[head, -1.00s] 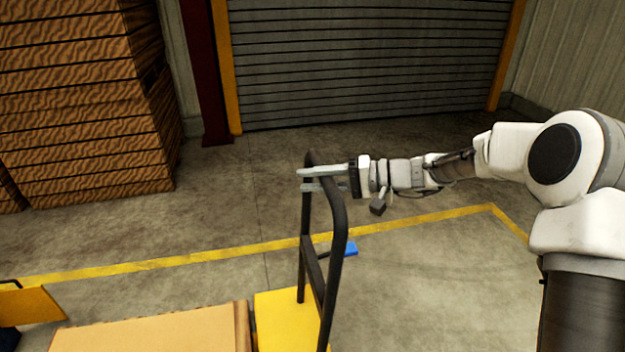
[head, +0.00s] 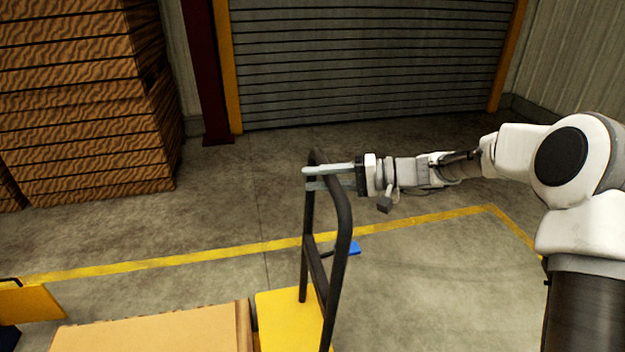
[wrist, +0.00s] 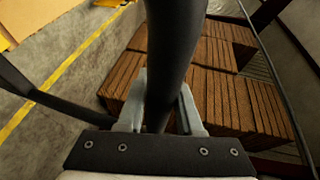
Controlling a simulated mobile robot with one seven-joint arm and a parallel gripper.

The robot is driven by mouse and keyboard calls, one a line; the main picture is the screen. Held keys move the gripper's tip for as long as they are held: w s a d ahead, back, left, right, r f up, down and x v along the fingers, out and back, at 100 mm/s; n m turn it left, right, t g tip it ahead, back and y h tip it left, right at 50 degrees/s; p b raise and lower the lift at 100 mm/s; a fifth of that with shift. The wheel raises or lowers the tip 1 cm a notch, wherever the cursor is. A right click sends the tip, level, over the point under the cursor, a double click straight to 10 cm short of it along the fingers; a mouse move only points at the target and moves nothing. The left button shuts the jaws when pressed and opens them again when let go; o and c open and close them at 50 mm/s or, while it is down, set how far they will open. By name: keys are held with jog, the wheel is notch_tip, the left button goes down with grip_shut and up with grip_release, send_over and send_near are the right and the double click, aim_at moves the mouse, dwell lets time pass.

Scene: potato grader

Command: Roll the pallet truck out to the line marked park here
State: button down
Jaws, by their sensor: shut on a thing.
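The pallet truck has a yellow deck (head: 285,312) and an upright black handle frame (head: 343,225), at the bottom middle of the head view. My gripper (head: 310,176) reaches in from the right and is shut on the top of that handle. In the wrist view the black handle bar (wrist: 168,45) runs between the two fingers of my gripper (wrist: 158,108). A yellow line (head: 200,257) crosses the floor behind the handle. I can read no "park here" lettering. The truck's lower parts are out of view.
A tan box-like load (head: 150,330) lies left of the yellow deck. Tall stacked wooden crates (head: 80,110) stand at the back left. A small blue object (head: 354,248) is just right of the handle. Open floor (head: 430,270) lies to the right, and a roller shutter (head: 370,60) closes the back.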

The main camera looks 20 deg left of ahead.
jog(key=shift+w+d+t, duration=0.3)
jog(key=shift+w+d, duration=0.3)
jog(key=shift+d, duration=0.3)
jog(key=c, duration=0.8)
grip_release()
jog(key=shift+f, duration=0.1)
jog(key=shift+c, duration=0.2)
jog(key=shift+o, duration=1.2)
jog(key=shift+s+a, duration=0.1)
jog(key=shift+a, duration=0.05)
jog(key=p+v, duration=0.2)
jog(key=v, duration=1.5)
jog(key=shift+d+p, duration=0.2)
jog(key=shift+p, duration=0.15)
